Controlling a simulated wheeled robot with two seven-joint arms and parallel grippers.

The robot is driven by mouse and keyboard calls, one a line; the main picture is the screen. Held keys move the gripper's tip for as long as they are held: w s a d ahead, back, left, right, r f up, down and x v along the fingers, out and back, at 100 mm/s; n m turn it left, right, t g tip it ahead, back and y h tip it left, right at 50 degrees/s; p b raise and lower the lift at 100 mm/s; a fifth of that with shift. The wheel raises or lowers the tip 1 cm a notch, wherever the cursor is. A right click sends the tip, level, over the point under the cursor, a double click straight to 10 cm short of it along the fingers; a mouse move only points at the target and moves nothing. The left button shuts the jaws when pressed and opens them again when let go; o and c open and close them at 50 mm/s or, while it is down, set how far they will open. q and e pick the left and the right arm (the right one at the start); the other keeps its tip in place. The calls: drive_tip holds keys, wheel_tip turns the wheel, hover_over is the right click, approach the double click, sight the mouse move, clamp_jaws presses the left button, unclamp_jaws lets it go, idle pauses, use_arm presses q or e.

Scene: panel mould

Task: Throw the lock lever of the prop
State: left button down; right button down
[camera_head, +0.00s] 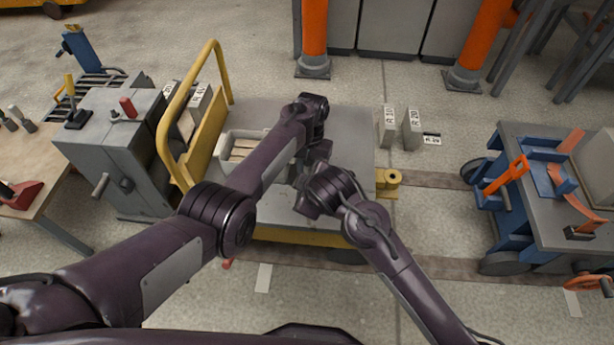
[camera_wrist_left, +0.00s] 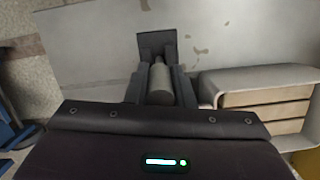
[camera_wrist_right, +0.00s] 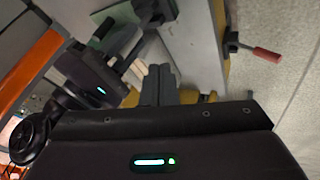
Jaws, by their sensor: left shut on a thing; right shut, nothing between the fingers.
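The prop shows in the left wrist view as a grey cylinder (camera_wrist_left: 160,84) with a dark square plate at its far end. My left gripper (camera_wrist_left: 157,70) is shut on it over the cart top. In the right wrist view a dark block, probably part of the prop (camera_wrist_right: 155,10), is beside the left gripper, with a small green piece (camera_wrist_right: 104,28) near it. I cannot tell which part is the lock lever. My right gripper (camera_wrist_right: 160,75) is shut and empty, close to the left gripper. In the head view my arms hide the prop and both fingertips.
The grey-topped cart (camera_head: 350,125) with a yellow handle (camera_head: 190,90) carries a pale tray (camera_head: 222,150). A red-gripped lever (camera_wrist_right: 265,53) sticks out beside the cart edge. A grey cabinet (camera_head: 115,140) stands left; a blue trolley (camera_head: 510,200) stands right.

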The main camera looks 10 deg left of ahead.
drive_tip(key=w+a+f, duration=0.1)
drive_tip(key=w+f, duration=0.5)
drive_tip(key=w, duration=0.1)
drive_tip(key=shift+w, duration=0.15)
